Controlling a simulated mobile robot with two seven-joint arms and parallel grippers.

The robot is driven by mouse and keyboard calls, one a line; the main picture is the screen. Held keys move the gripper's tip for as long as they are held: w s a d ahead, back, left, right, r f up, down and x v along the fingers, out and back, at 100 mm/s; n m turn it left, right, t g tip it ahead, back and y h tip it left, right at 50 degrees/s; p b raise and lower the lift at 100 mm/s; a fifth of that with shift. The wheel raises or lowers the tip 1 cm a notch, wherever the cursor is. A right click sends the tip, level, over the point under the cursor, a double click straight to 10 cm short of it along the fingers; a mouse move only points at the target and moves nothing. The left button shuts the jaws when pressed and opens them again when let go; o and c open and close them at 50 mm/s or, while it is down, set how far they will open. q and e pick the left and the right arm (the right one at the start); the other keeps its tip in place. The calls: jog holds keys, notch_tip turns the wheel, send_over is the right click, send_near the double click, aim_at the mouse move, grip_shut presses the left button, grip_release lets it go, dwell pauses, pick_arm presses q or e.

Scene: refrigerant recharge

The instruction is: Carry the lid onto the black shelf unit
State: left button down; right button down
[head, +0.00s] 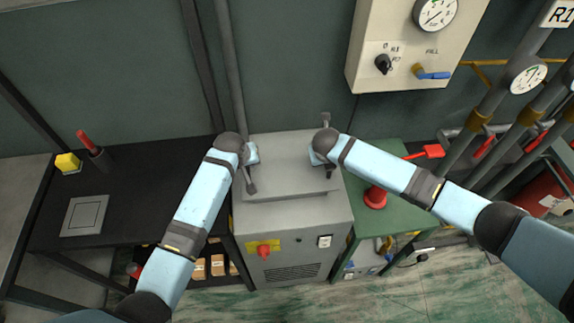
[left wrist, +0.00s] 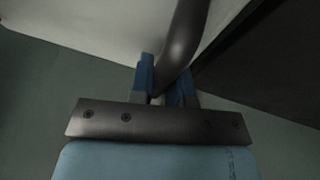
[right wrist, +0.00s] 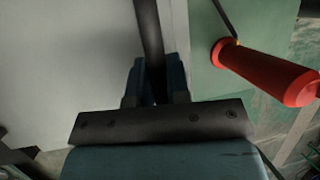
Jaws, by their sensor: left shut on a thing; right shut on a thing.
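The lid (head: 288,165) is a flat grey plate with a dark bar handle at its left and right sides. It is at the top of the grey cabinet (head: 300,225); I cannot tell whether a gap lies between them. My left gripper (head: 250,155) is shut on the left handle, whose curved bar shows between the fingers in the left wrist view (left wrist: 180,45). My right gripper (head: 320,158) is shut on the right handle, a dark bar in the right wrist view (right wrist: 150,35). The black shelf unit (head: 140,185) stands left of the cabinet.
The shelf unit's top holds a grey square plate (head: 85,215), a yellow block (head: 67,163) and a red-handled tool (head: 88,142); its right part is clear. Small boxes (head: 217,265) sit below. A green table (head: 385,160) with a red object (head: 375,197) is at right.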

pick_arm(q)
jog(key=shift+r, duration=0.15)
pick_arm(e)
jog(key=shift+r, duration=0.15)
